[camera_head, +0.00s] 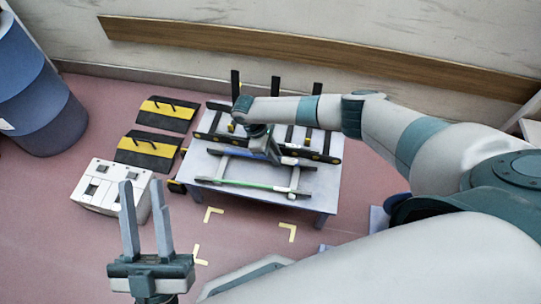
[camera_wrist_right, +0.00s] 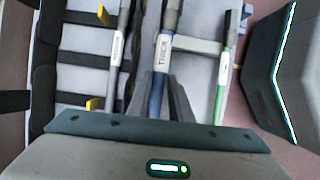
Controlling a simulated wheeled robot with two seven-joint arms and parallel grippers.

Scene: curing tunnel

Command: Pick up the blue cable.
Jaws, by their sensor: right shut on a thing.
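The blue cable (camera_wrist_right: 156,88) runs between the fingers of my right gripper (camera_wrist_right: 159,82) in the right wrist view. It has a dark end and a white printed label. In the head view the blue cable (camera_head: 289,161) shows partly beside my right gripper (camera_head: 270,154), which hides its middle. My right gripper is shut on it, low over the table (camera_head: 327,190); whether the cable is lifted I cannot tell. My left gripper (camera_head: 142,184) is open and empty at the lower left, fingers pointing up.
A green cable (camera_head: 250,184) lies on supports at the table's front, parallel to the blue one. Dark racks with upright posts (camera_head: 275,86) stand behind. A white box (camera_head: 112,188), yellow-black ramps (camera_head: 165,114) and a blue barrel (camera_head: 38,90) are on the left. Floor in front has corner marks (camera_head: 288,232).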

